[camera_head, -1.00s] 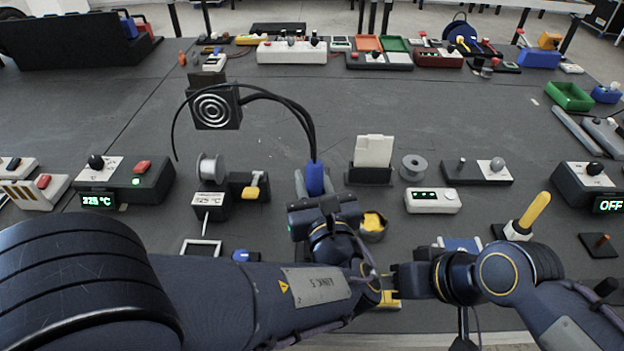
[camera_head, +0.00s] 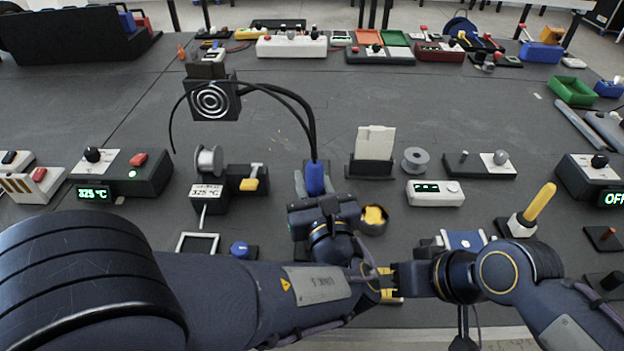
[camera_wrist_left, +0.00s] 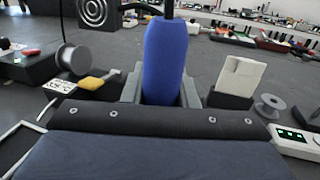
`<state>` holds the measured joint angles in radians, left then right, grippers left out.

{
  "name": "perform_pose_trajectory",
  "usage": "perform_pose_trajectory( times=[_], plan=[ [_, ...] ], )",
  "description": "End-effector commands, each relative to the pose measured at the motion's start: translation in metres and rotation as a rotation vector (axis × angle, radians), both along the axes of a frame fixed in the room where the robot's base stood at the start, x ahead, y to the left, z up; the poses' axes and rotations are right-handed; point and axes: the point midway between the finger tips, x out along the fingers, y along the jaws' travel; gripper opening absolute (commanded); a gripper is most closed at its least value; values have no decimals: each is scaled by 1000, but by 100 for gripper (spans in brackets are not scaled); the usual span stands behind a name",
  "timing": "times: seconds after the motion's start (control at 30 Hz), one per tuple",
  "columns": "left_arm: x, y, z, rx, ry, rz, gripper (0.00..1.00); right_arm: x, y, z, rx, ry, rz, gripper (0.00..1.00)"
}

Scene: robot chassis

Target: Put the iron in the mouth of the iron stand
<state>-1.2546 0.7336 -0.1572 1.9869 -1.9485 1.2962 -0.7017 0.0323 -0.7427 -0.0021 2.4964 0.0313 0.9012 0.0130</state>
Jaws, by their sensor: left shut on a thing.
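The iron shows as a blue handle (camera_head: 314,178) with black cables rising from its top. My left gripper (camera_head: 312,184) is shut on this handle, which stands nearly upright; the left wrist view shows the handle (camera_wrist_left: 165,62) between the grey fingers. The iron's lower end is hidden behind the gripper and wrist. I cannot tell for sure which thing is the iron stand. A round dark cup with yellow filling (camera_head: 373,219) stands just right of my left wrist. My right gripper (camera_head: 388,280) is low in the middle beside a small yellow part, its fingers not clear.
A box marked 325 °C with a spool (camera_head: 208,162) stands left of the iron. A white card in a black holder (camera_head: 373,152) and a grey spool (camera_head: 415,160) stand right. A yellow-handled tool (camera_head: 538,205) leans farther right. The mid-table behind is mostly clear.

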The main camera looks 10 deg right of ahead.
Motion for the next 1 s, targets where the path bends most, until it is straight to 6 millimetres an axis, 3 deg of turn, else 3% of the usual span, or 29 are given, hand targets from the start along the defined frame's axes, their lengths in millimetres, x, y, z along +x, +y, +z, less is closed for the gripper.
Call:
perform_pose_trajectory(
  times=[0.87, 0.9, 1.0],
  plan=[
    [0, 0, -23, -1, -1, 0, 6, 0, 0, -20, 0, 0, 0, 46],
    [0, 0, -21, -1, -1, 0, 31, 0, 0, -18, 0, 0, 0, 46],
    [0, 0, -21, -1, -1, 0, 44, 0, 0, -18, 0, 0, 0, 46]
  ],
)
